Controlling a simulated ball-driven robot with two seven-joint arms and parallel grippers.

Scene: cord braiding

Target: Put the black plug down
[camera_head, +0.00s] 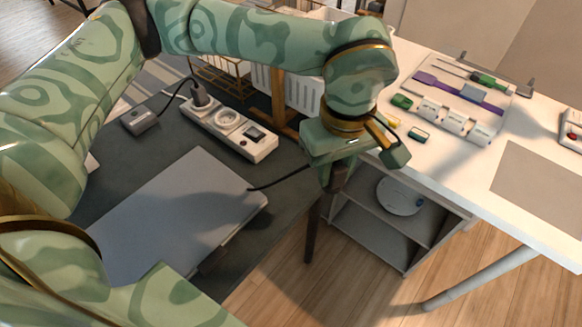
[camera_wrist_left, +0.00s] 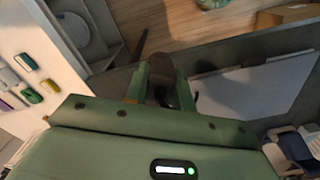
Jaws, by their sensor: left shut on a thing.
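My left gripper (camera_head: 334,184) points down just past the right edge of the dark desk. It is shut on a dark plug, which shows between the fingers in the left wrist view (camera_wrist_left: 161,78). In the head view the plug is mostly hidden by the gripper. A black cord (camera_head: 280,180) runs from the grey laptop (camera_head: 170,215) to the gripper. The plug is held in the air, apart from the desk. My right gripper is not in view.
A white power strip (camera_head: 251,144) lies on the dark desk, with another dark plug (camera_head: 199,95) in it, corded to a grey box (camera_head: 140,120). A white table (camera_head: 450,150) with a purple-and-green cable board stands at right. A grey shelf (camera_head: 378,240) is below.

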